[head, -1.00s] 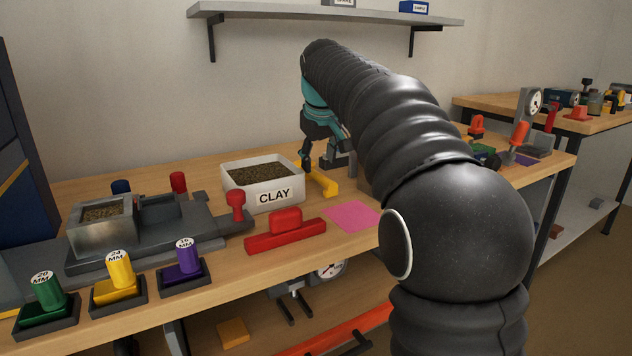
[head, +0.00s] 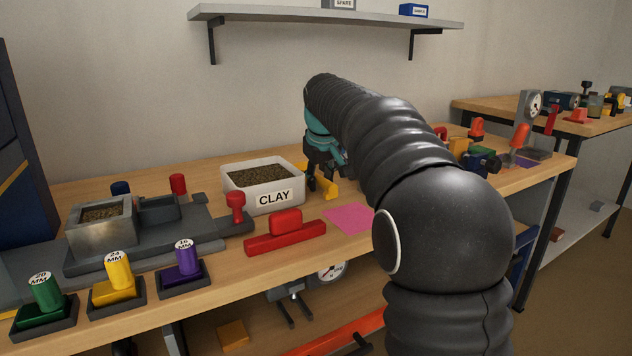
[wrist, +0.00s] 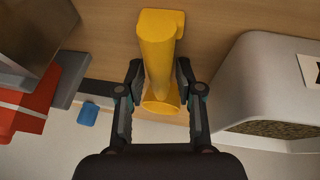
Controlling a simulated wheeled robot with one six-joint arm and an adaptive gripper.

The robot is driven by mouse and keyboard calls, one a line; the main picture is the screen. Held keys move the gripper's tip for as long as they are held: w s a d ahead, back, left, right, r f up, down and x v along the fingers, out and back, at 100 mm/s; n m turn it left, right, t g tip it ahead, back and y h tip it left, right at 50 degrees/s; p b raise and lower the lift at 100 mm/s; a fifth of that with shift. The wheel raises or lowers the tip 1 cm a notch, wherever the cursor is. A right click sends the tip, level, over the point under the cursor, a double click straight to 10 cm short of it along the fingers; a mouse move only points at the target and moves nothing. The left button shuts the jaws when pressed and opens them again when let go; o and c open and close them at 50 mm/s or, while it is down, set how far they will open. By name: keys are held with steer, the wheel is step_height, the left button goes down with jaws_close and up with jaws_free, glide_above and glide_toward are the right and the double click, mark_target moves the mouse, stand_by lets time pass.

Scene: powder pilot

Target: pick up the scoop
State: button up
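In the head view the yellow scoop (head: 328,188) shows just right of the clay bin, partly hidden by my gripper. My gripper (wrist: 158,68) is open, with one finger on each side of the scoop. A small gap seems to show between each fingertip and the scoop; I cannot tell if either touches. In the head view my gripper (head: 318,172) is low over the bench beside the bin, and my arm hides much behind it.
The white clay bin (head: 240,198) stands close beside my gripper, and its wall (wrist: 240,85) is near in the wrist view. Red and grey objects (wrist: 35,100) stand on the other side. A red-handled tool (head: 285,235) and a pink sheet (head: 348,217) lie in front.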

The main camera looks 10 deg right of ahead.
mark_target(320, 177)
jaws_close()
step_height(320, 177, up, 10)
steer(key=shift+p, duration=1)
steer(key=shift+c, duration=0.8)
jaws_free()
jaws_close()
steer(key=shift+s+a, duration=0.1)
